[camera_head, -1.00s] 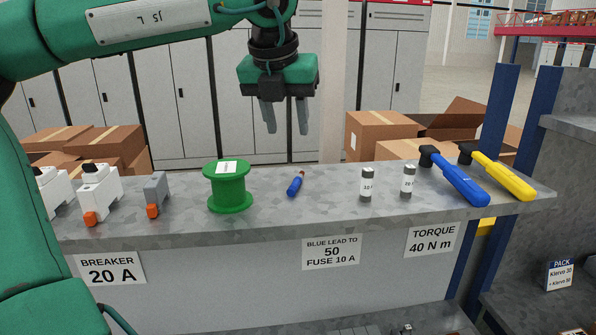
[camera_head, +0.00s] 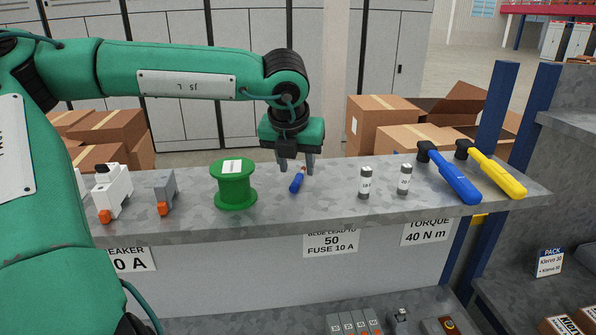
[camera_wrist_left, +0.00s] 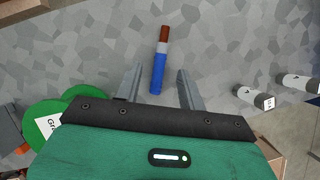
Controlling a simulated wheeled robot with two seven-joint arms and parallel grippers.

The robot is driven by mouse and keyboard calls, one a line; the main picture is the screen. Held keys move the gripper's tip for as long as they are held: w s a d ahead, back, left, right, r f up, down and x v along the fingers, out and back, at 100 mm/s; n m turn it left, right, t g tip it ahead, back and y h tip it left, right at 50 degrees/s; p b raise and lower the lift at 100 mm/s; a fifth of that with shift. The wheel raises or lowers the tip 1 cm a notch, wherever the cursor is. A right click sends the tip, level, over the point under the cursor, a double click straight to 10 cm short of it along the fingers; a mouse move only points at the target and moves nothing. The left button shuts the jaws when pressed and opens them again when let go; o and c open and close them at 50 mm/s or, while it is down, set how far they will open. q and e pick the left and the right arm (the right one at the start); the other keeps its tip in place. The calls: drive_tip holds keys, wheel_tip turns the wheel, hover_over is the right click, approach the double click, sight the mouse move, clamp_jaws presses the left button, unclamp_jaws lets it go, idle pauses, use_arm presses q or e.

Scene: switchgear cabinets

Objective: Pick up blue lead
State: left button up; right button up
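The blue lead (camera_head: 296,183) lies on the grey shelf (camera_head: 330,205), right of the green spool (camera_head: 234,186). It is a short blue stick with a reddish-brown end. My left gripper (camera_head: 296,170) points down at it, with its fingertips apart. In the left wrist view the blue lead (camera_wrist_left: 158,68) lies beyond and between the open fingers (camera_wrist_left: 160,76), its blue end nearest the gripper; nothing is gripped. Whether the fingertips are level with the lead is hard to tell. My right gripper is not in view.
Two fuses (camera_head: 365,182) stand right of the lead. A blue torque tool (camera_head: 455,178) and a yellow one (camera_head: 497,174) lie farther right. A grey part (camera_head: 165,192) and a white breaker (camera_head: 113,190) stand left of the spool. Cardboard boxes (camera_head: 385,122) are behind the shelf.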

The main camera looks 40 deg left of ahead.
sight(299, 178)
use_arm(q)
drive_tip(key=x, duration=0.2)
drive_tip(key=shift+w+a+f+p, duration=0.15)
drive_tip(key=shift+w+p, duration=0.1)
drive_tip(key=shift+p, duration=0.15)
drive_tip(key=shift+s, duration=0.1)
drive_tip(key=shift+f+b, duration=0.2)
drive_tip(key=shift+b, duration=0.4)
drive_tip(key=shift+c, duration=0.2)
clamp_jaws()
